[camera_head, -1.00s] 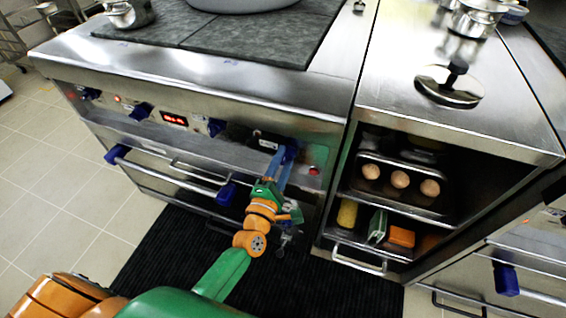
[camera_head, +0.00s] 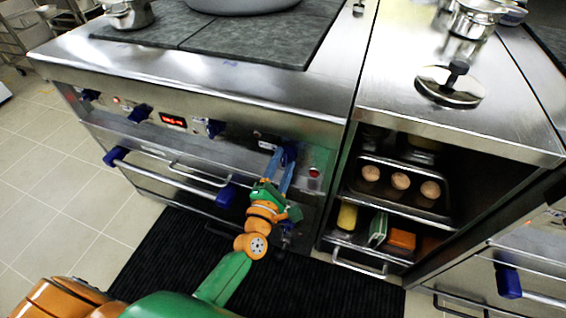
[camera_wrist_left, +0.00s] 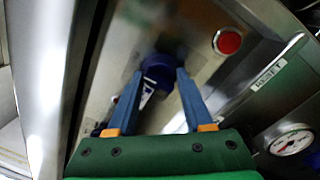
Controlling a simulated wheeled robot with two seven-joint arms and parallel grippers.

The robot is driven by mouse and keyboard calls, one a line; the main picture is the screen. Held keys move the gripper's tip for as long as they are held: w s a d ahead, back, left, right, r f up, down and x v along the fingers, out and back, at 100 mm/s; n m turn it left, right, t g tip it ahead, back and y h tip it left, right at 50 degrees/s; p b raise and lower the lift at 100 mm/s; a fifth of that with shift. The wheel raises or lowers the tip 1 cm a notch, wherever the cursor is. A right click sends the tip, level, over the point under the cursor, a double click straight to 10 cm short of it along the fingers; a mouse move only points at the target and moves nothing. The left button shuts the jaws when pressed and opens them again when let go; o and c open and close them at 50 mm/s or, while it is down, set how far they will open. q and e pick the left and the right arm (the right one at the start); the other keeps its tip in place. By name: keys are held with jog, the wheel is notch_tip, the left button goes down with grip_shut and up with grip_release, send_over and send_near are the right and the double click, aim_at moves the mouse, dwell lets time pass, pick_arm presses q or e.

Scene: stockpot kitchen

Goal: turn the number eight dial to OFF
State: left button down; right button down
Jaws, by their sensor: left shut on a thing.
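A blue dial (camera_head: 289,153) sits at the right end of the stove's front panel; it also shows in the left wrist view (camera_wrist_left: 158,70). My left gripper (camera_head: 281,160) has its two blue fingers on either side of this dial, shut on it. In the left wrist view the fingers of the left gripper (camera_wrist_left: 160,84) reach the dial's sides. A white mark shows on the dial, but I cannot read its setting or number. My right gripper is not in view.
More blue dials (camera_head: 215,127) and a red display (camera_head: 173,119) are along the panel. A red button (camera_head: 314,172) is right of the gripped dial. Oven handles (camera_head: 180,178) stick out below. An open cabinet to the right holds a tray of eggs (camera_head: 400,181).

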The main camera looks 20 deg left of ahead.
pick_arm(q)
jog(key=shift+c, duration=1.6)
grip_release()
jog(key=s, duration=0.7)
jog(key=shift+f, duration=0.3)
